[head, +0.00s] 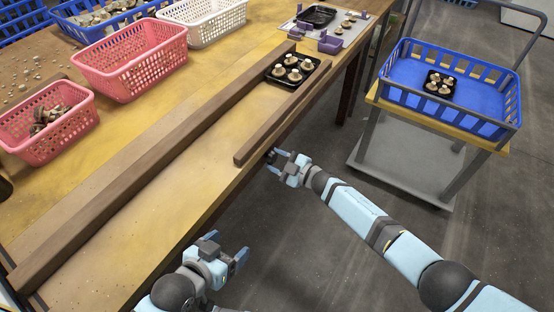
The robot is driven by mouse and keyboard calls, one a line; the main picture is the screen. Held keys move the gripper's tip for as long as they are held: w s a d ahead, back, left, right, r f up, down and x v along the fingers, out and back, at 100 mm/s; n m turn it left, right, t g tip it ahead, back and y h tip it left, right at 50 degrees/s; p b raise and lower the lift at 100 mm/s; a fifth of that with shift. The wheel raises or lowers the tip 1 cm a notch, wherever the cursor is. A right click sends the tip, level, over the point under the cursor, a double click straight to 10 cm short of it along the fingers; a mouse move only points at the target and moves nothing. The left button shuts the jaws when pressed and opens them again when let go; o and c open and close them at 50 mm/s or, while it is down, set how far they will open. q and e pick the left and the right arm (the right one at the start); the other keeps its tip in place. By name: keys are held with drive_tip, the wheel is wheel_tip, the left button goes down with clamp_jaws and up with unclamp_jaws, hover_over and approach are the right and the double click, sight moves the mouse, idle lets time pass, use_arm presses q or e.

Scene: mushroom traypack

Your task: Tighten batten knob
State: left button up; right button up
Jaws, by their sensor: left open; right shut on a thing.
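A short brown batten (290,107) lies along the front edge of the wooden table. My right gripper (272,160) is at the table's edge, just below the batten, with its fingers shut on a small dark knob. The knob is mostly hidden between the fingers, so its shape and how far it is turned cannot be told. My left gripper (228,247) is open and empty in front of the table edge, lower left of the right gripper, apart from the batten.
A long wooden rail (150,160) runs parallel to the batten. A black tray (283,78) of mushrooms sits between them at the far end. Pink baskets (125,75) stand behind the rail. A blue crate (410,100) with another mushroom tray is on a cart at right.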

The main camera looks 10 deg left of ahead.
drive_tip(key=o, duration=0.9)
use_arm(q)
drive_tip(key=shift+r, duration=0.1)
drive_tip(key=shift+s+a+p, duration=0.15)
drive_tip(key=shift+a+p, duration=0.1)
drive_tip(key=shift+p, duration=1.2)
use_arm(e)
drive_tip(key=shift+v, duration=6.9)
use_arm(q)
drive_tip(key=shift+r, duration=0.15)
